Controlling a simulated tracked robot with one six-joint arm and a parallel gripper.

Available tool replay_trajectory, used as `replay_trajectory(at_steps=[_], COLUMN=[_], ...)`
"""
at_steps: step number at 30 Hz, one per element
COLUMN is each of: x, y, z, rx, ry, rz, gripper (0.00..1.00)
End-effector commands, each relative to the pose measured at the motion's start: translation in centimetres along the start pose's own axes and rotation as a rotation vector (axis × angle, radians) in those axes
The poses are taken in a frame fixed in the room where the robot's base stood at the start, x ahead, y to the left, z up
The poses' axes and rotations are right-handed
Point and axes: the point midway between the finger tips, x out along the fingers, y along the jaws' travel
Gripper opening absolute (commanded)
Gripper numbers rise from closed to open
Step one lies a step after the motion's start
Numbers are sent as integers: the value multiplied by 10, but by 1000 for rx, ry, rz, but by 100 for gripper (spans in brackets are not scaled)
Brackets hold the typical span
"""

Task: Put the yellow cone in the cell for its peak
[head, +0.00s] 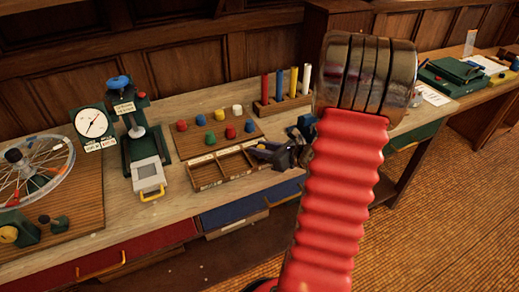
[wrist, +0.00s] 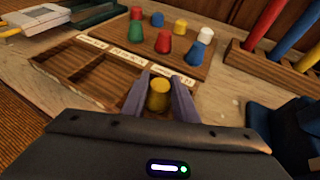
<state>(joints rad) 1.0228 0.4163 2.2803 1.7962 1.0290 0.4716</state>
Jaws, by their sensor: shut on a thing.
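My gripper (wrist: 161,91) is shut on a yellow cone (wrist: 159,96), with one grey finger on each side of it. The cone is seen from above and stands upright between the fingers. It is over or in the right end of the wooden tray; I cannot tell how deep it sits. In the head view my gripper (head: 268,153) is a dark shape at the tray's right end, and the held cone is hidden there. The celled tray (head: 207,184) has a left cell (wrist: 63,62) and a middle cell (wrist: 97,80), both empty. Its cell labels (wrist: 128,57) are too blurred to read.
Behind the tray, a wooden board (head: 193,141) holds several coloured pegs, including another yellow one (wrist: 180,27). A rack of upright rods (head: 285,103) stands at the back right. A press (head: 140,150) and a dial gauge (head: 91,122) stand left.

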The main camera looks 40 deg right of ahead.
Motion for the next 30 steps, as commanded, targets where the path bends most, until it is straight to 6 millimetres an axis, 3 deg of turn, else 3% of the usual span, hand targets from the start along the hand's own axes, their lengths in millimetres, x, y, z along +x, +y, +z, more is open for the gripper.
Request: replay_trajectory(at_steps=[4, 5, 13, 23, 30], x=[0, 0, 0, -3, -24], y=[0, 0, 0, -1, -2], z=[0, 0, 0, 0, 1], rx=[0, 0, 0, 0, 0], ry=[0, 1, 0, 0, -1], rz=[-1, -1, -1, -2, -4], gripper=[4, 27, 45, 45, 45])
